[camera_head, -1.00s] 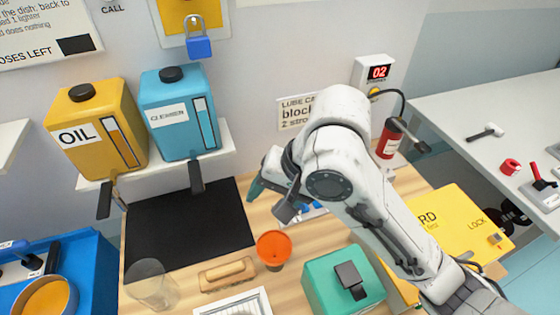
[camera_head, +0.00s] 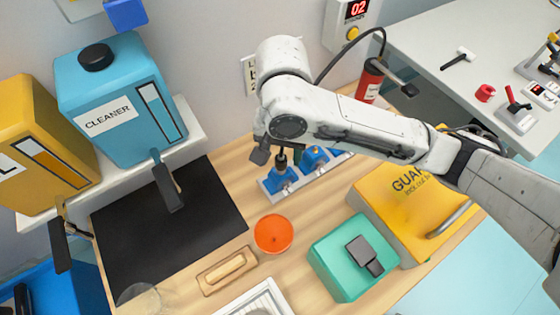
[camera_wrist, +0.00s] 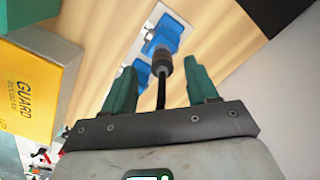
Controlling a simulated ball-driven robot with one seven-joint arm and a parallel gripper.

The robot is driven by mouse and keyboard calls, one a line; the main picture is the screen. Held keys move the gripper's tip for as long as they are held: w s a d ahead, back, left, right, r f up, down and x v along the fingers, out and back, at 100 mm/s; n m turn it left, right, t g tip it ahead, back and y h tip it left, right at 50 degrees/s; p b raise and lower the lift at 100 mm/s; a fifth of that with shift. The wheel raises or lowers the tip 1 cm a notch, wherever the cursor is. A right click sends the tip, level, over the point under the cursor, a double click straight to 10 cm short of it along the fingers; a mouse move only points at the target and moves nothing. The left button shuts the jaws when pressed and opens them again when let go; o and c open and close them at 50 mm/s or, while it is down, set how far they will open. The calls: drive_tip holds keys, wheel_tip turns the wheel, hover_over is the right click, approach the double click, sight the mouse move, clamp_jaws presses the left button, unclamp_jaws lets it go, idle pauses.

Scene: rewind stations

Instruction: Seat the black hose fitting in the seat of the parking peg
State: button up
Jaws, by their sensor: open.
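The black hose fitting (camera_wrist: 163,64) shows in the wrist view as a dark ribbed cylinder with a thin black stem running back toward my palm. My gripper (camera_wrist: 162,74) is open, with one green finger on each side of the fitting and gaps visible. The fitting's far end meets a blue holder (camera_wrist: 168,33); I cannot tell how deep it sits. In the head view the dark fitting (camera_head: 282,158) stands over the left blue holder (camera_head: 281,177), below my wrist. I cannot tell which part is the parking peg.
A second blue holder (camera_head: 315,157) shares the grey plate (camera_head: 298,180). A red canister (camera_head: 369,82) stands behind my arm, with a black hose (camera_head: 352,48) arching over. An orange cup (camera_head: 273,233), green box (camera_head: 340,270) and yellow guard (camera_head: 395,205) stand in front.

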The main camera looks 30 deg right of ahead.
sight(281, 158)
drive_tip(key=shift+w+f+p, duration=0.15)
drive_tip(key=shift+f, duration=1.15)
drive_tip(key=shift+w+f+p, duration=0.1)
drive_tip(key=shift+f+p, duration=0.05)
drive_tip(key=shift+f, duration=1.15)
drive_tip(key=shift+c, duration=0.4)
clamp_jaws()
